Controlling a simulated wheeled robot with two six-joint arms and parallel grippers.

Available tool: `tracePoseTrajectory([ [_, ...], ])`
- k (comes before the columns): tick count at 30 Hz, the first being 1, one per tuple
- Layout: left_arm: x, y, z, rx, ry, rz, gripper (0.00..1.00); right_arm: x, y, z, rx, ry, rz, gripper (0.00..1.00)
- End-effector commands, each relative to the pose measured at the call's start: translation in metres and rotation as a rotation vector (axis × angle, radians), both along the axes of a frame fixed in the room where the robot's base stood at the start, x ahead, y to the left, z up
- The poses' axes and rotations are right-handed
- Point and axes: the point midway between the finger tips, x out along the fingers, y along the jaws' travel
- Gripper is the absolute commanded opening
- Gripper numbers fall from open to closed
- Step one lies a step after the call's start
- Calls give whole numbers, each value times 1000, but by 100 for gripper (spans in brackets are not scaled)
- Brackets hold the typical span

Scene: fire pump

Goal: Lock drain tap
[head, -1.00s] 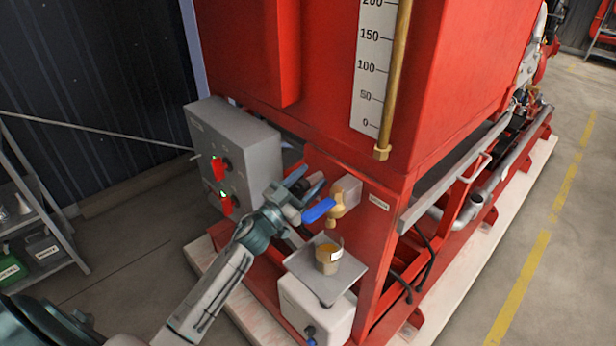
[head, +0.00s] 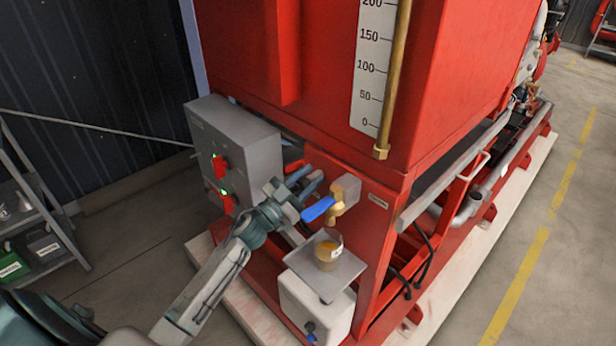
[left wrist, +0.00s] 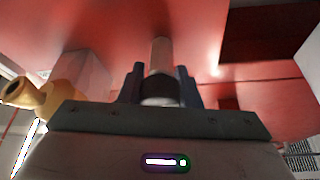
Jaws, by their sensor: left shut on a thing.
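The drain tap (head: 338,206) is brass, on a beige block at the red frame's front. Its blue lever (head: 317,209) points left toward my gripper. My left gripper (head: 303,184) is just left of the lever, its fingers reaching toward the red frame. In the left wrist view my left gripper (left wrist: 160,88) is shut on a pale cylindrical piece (left wrist: 161,56); I cannot tell what it is. The brass tap (left wrist: 65,95) shows left of the fingers there, apart from them. Contact with the lever cannot be told. My right gripper is not in view.
A grey control box (head: 240,150) with red switches stands left of my gripper. The red tank (head: 330,60) rises above.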

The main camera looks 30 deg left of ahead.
Motion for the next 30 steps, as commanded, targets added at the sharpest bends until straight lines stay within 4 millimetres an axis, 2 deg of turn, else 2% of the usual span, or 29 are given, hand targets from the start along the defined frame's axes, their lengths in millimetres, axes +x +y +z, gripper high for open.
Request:
tracePoseTrajectory([
  [6,0,-1,2,187,-64,0,7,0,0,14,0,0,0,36],
  [30,-2,-5,-3,905,-315,-1,7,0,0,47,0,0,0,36],
])
